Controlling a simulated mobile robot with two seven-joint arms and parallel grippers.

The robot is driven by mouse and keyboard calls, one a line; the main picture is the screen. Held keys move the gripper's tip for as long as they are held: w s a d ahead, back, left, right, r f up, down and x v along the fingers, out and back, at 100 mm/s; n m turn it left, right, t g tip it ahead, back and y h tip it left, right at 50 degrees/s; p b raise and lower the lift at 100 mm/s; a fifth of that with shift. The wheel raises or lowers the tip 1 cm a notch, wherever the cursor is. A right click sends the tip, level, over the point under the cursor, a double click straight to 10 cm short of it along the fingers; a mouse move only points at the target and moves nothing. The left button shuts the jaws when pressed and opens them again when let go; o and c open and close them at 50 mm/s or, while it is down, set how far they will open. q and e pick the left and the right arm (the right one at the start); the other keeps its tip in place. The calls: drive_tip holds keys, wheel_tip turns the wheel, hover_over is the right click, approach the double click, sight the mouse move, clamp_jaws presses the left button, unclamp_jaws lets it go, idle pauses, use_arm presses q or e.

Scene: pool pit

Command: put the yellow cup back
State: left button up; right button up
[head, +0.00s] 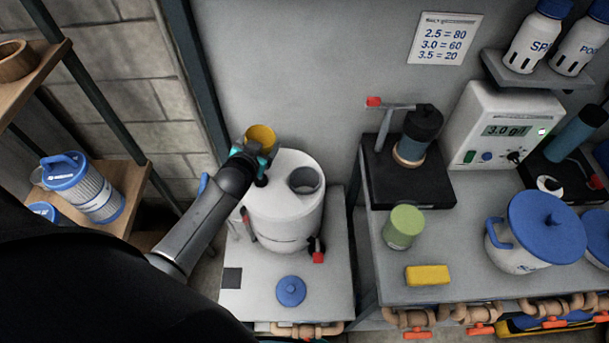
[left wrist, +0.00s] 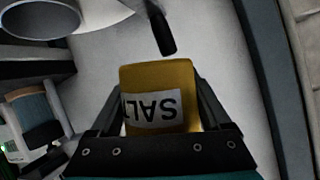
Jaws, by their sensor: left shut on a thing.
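The yellow cup (head: 261,136) is held up at the rear left edge of the white tank (head: 285,222). My left gripper (head: 254,158) is shut on it. In the left wrist view the yellow cup (left wrist: 160,75) sits between the two dark fingers of the left gripper (left wrist: 160,95). Its white label reads "SALT" upside down. The tank's round opening (head: 306,180) lies to the right of the cup. What is inside the cup cannot be seen. My right gripper is not in view.
The tank stands on a grey stand with a blue lid (head: 291,291) and a dark square (head: 232,278). On the right bench are a green cup (head: 404,227), a yellow block (head: 428,275), a blue-lidded pot (head: 540,232) and a meter (head: 508,126) reading 3.0. A sign (head: 446,39) hangs behind.

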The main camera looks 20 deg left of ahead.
use_arm(q)
drive_tip(key=shift+s+a+r, duration=0.15)
drive_tip(key=shift+a+r, duration=0.1)
drive_tip(key=shift+r, duration=0.05)
drive_tip(key=shift+s+a+f+n+t+h, duration=0.1)
drive_tip(key=shift+a+f+n+t+h, duration=0.2)
drive_tip(key=shift+f+n+h, duration=0.15)
drive_tip(key=shift+n+b, duration=0.35)
